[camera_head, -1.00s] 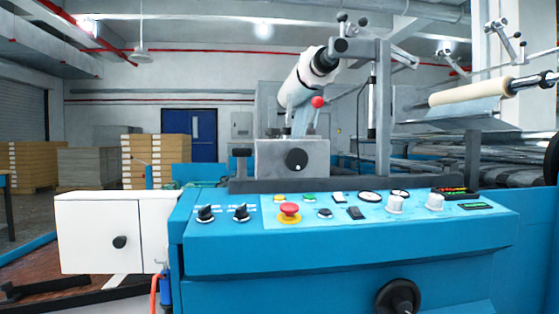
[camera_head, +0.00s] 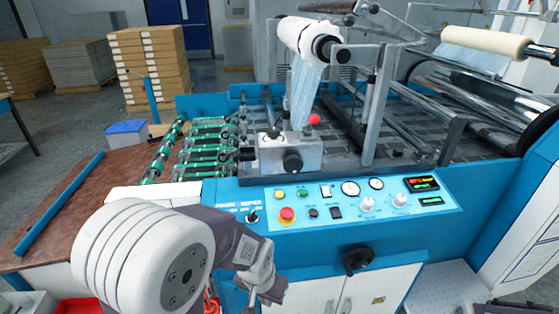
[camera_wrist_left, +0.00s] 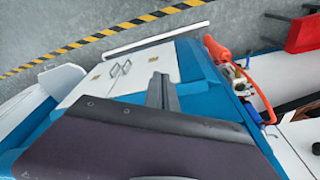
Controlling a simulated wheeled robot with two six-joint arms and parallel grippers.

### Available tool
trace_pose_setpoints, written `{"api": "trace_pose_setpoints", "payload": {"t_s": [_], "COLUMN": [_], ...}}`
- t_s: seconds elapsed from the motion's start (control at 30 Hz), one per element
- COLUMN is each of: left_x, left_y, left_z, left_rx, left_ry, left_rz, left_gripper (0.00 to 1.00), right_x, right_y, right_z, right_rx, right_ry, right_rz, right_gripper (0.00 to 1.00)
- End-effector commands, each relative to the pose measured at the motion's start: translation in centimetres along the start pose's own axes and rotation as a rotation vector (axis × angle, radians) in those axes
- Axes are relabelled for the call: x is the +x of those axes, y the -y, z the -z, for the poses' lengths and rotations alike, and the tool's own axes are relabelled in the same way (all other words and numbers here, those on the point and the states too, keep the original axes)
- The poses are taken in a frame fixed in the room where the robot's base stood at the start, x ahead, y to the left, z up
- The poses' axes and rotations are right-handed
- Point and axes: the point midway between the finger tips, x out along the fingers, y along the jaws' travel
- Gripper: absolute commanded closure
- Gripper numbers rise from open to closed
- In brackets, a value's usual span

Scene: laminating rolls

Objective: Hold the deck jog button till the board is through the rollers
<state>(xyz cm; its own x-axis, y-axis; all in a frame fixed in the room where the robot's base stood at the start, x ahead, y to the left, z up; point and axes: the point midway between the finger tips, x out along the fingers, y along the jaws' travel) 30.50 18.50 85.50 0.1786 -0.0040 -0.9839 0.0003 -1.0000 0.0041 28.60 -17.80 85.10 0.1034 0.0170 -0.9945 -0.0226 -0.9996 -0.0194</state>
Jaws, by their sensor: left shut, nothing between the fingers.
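The blue control panel (camera_head: 350,203) faces me with a red mushroom button (camera_head: 287,215), a yellow button (camera_head: 279,195), a green button (camera_head: 303,192), a black button (camera_head: 313,213) and white knobs. The labels are too small to read, so I cannot tell which is the deck jog button. My left gripper (camera_head: 264,289) is shut and empty, in front of the machine below the panel's left end; its fingers (camera_wrist_left: 160,92) also show in the left wrist view. Green rollers (camera_head: 205,150) lie on the deck behind the panel. I cannot pick out a board in them. My right gripper is out of view.
A black handwheel (camera_head: 358,260) sticks out below the panel. A grey block with a black knob (camera_head: 292,161) stands behind it. A brown tabletop (camera_head: 65,200) extends left.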

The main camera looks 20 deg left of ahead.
Motion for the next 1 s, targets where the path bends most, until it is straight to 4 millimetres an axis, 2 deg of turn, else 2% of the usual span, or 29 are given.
{"api": "trace_pose_setpoints", "payload": {"t_s": [0.03,0.1,0.27,0.4,0.5,0.63,0.7,0.8,0.9,1.0], "left_x": [-4.3,-7.1,-13.3,-18.2,-20.4,-21.4,-21.1,-20.2,-19.7,-19.5], "left_y": [0.1,0.3,1.2,2.7,4.2,6.1,6.7,7.1,6.8,6.4], "left_z": [1.1,2.0,5.0,9.1,13.0,18.5,21.3,24.5,26.0,26.6], "left_rx": [0.006,0.018,0.074,0.187,0.320,0.567,0.723,0.948,1.100,1.179], "left_ry": [-0.008,-0.023,-0.073,-0.153,-0.238,-0.376,-0.464,-0.599,-0.703,-0.763], "left_rz": [0.003,0.007,0.028,0.066,0.105,0.163,0.192,0.223,0.238,0.245], "left_gripper": [1.00,1.00,1.00,1.00,1.00,1.00,1.00,1.00,1.00,1.00], "right_x": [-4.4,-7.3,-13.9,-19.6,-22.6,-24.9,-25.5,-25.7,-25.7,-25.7], "right_y": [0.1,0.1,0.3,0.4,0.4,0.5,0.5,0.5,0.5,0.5], "right_z": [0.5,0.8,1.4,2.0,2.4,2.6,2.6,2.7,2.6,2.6], "right_rx": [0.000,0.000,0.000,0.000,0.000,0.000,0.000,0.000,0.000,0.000], "right_ry": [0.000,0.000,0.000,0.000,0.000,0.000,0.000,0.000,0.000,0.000], "right_rz": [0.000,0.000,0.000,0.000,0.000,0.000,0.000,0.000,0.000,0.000], "right_gripper": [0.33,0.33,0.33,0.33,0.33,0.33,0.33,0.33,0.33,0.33]}}
